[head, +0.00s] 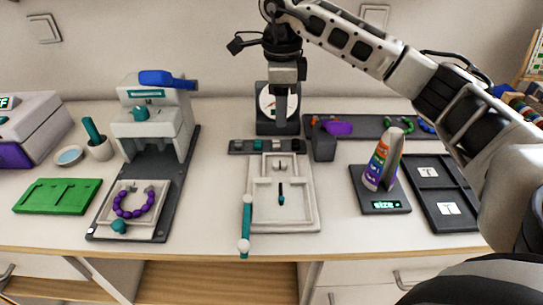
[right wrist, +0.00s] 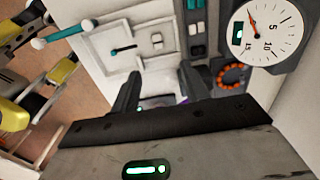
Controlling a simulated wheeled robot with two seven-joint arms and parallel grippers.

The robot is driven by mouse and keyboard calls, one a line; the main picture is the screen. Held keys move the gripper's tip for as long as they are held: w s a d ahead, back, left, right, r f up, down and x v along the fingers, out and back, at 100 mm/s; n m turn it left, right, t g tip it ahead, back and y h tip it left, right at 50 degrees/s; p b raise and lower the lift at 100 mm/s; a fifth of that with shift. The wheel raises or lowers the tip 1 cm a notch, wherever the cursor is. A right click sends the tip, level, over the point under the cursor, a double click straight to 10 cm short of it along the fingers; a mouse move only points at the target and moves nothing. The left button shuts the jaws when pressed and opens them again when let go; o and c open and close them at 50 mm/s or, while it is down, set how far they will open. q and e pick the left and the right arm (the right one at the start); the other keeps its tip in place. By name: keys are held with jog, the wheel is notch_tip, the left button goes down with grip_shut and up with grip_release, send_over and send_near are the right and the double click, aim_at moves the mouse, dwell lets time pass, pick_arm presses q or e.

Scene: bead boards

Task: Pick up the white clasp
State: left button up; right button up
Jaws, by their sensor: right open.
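A small white piece that looks like the white clasp (right wrist: 196,28) sits in the dark strip; in the head view the strip holds a pale piece (head: 275,145) beside a teal one. Another small pale fitting (head: 281,166) sits in the upper part of the white tray (head: 312,213); it also shows in the right wrist view (right wrist: 156,41). My right gripper (head: 281,115) hangs above and behind the strip, pointing down. In the right wrist view its two dark fingers (right wrist: 160,98) stand apart with nothing seen held. My left gripper is not in view.
A dial scale (head: 265,123) stands close behind my right gripper, and a dark block (head: 323,144) is right of the strip. A teal rod with white ends (head: 246,222) lies along the tray's left edge. A bottle (head: 384,160) stands further right. A press (head: 150,120) is left.

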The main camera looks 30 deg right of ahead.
send_over(280, 163)
notch_tip(280, 163, down, 8)
jog(key=shift+f+p, duration=0.55)
jog(key=shift+f, duration=2.35)
grip_shut()
